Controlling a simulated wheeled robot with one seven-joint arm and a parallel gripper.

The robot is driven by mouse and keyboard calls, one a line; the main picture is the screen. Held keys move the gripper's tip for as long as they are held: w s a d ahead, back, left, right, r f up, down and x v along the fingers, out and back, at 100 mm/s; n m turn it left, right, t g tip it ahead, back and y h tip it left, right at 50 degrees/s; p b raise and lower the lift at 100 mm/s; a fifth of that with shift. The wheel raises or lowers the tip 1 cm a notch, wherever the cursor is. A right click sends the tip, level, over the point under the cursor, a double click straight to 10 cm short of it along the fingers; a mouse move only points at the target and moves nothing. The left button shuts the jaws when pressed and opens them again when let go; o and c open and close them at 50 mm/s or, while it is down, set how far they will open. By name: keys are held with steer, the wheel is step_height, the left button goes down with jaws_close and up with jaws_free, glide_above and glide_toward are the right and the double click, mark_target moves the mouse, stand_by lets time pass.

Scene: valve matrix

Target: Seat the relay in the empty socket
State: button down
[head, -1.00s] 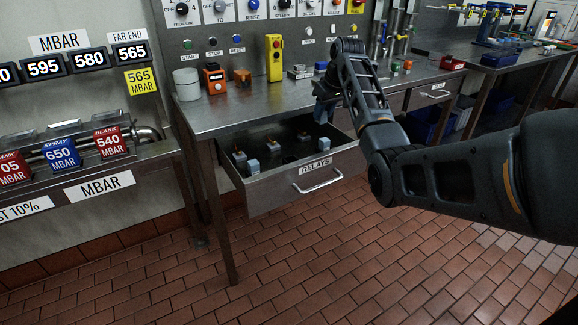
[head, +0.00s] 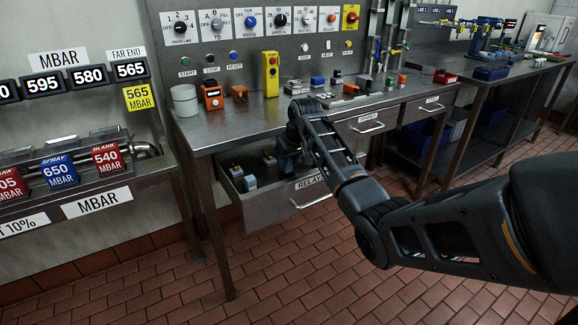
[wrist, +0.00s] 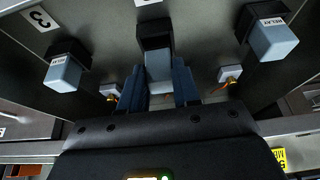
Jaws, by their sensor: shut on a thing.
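In the wrist view, the blue fingers of my gripper (wrist: 159,88) are shut on a pale grey-blue relay (wrist: 158,67). Its far end meets a black socket (wrist: 155,36); I cannot tell whether it is fully in. Similar pale relays sit in black sockets on either side, one at left (wrist: 65,72) and one at right (wrist: 274,42) with a RELAY label. In the head view, my gripper (head: 287,158) is down at the RELAYS drawer (head: 262,208), and my arm hides much of the drawer. Other relays (head: 250,183) show at its left.
Two small pale pieces with orange wires flank my fingers, at left (wrist: 110,91) and at right (wrist: 229,74). The steel bench top (head: 215,130) overhangs the drawer and carries a yellow control box (head: 271,74).

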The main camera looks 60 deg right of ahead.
steer(key=shift+s+a+f, duration=0.1)
steer(key=shift+s+f, duration=0.05)
steer(key=shift+f, duration=0.45)
steer(key=shift+s+a+f, duration=0.1)
steer(key=shift+f, duration=0.45)
steer(key=c, duration=1.2)
jaws_free()
steer(key=shift+o, duration=0.7)
steer(key=shift+f, duration=0.15)
steer(key=o, duration=0.3)
steer(key=shift+w+d+r, duration=0.1)
steer(key=shift+w+r, duration=0.05)
steer(key=shift+r, duration=0.15)
steer(key=shift+r, duration=0.1)
